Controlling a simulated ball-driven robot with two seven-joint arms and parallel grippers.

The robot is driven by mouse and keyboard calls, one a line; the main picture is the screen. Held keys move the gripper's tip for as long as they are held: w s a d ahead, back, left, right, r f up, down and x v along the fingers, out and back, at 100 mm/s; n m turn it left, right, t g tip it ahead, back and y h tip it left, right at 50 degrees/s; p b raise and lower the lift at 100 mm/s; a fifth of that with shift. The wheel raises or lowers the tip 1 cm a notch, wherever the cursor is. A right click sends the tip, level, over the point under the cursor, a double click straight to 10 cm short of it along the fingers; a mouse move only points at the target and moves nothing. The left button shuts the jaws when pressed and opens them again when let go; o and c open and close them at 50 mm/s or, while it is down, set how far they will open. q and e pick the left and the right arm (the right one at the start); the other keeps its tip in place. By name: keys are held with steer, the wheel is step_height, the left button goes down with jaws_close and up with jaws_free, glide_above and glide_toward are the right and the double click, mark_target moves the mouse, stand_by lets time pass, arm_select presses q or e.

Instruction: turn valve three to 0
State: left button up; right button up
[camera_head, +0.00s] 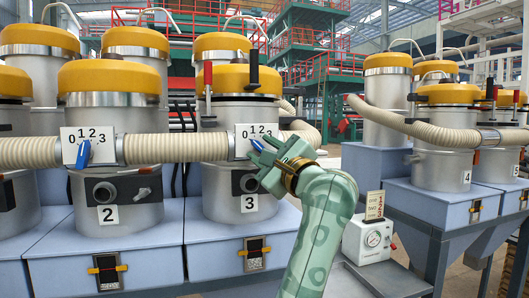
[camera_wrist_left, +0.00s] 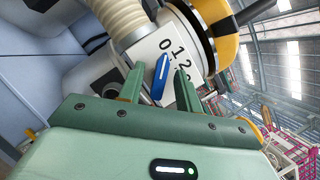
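Valve three's white dial plate (camera_head: 244,136) is on the hose above the tank labelled 3 (camera_head: 249,203). Its blue handle is mostly covered by my gripper in the head view. In the left wrist view the handle (camera_wrist_left: 161,78) shows clearly, its upper end close to the 0 on the dial plate (camera_wrist_left: 150,47); I cannot tell its exact setting. My left gripper (camera_head: 266,153) is at the dial. In the left wrist view its two fingers (camera_wrist_left: 158,82) are open, one on each side of the handle, with gaps visible. My right gripper is not in view.
Valve two's dial (camera_head: 88,133) with a blue handle is on the left, above tank label 2 (camera_head: 108,214). A ribbed hose (camera_head: 176,148) joins the two dials. Tanks 4 and 5 are farther right.

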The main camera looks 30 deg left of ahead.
arm_select(q)
steer(key=b+v, duration=0.2)
steer(key=v, duration=1.4)
steer(key=shift+d, duration=0.15)
steer(key=shift+f, duration=0.1)
